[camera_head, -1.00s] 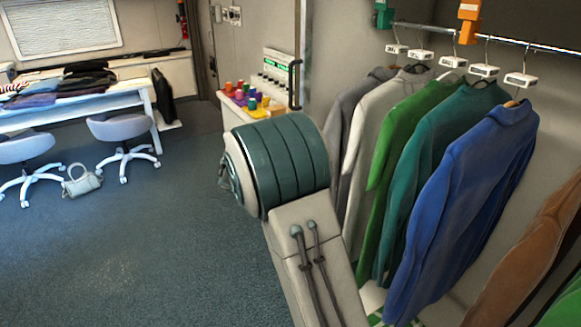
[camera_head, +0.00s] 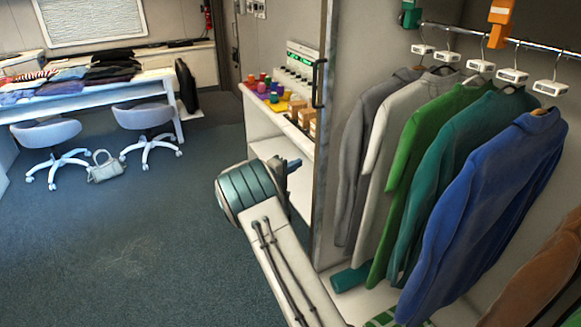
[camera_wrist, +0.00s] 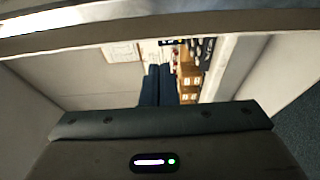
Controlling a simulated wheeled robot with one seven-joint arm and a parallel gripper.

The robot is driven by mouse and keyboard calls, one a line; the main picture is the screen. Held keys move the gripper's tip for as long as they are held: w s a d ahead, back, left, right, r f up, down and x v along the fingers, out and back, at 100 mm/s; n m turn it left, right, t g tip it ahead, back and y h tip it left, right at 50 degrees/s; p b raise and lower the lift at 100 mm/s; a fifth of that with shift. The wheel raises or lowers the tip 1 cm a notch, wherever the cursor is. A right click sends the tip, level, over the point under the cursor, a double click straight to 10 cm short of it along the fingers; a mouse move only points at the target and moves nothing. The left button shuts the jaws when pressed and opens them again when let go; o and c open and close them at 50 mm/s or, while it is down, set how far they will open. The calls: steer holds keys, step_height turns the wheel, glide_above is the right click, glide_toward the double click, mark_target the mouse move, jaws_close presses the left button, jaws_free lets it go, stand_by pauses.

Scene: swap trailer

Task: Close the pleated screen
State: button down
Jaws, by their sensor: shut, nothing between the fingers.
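A narrow upright edge panel (camera_head: 327,150) with a black bar handle (camera_head: 319,84) stands at the left side of the clothes bay in the head view. It may be the folded pleated screen, but I see no clear pleats. My gripper's two dark fingers (camera_wrist: 158,72) lie close together in the wrist view, shut and empty. In the head view my arm hides most of the gripper, left of and below the handle. I see no contact with the handle.
Several garments, including a blue one (camera_head: 485,215), hang from a rail (camera_head: 500,38). A teal roll (camera_head: 350,278) lies on the bay floor. A white shelf unit (camera_head: 262,125) with spools and boxes stands behind my arm. Open carpet (camera_head: 130,240) lies left.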

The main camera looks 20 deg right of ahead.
steer(key=shift+s+d+p, duration=0.2)
steer(key=shift+d+p, duration=0.3)
steer(key=shift+d, duration=0.35)
steer(key=shift+s+d+p, duration=0.25)
steer(key=shift+d+p, duration=0.2)
steer(key=shift+d, duration=0.45)
steer(key=shift+s+d+p, duration=0.2)
steer(key=shift+d+p, duration=0.3)
steer(key=shift+d, duration=0.35)
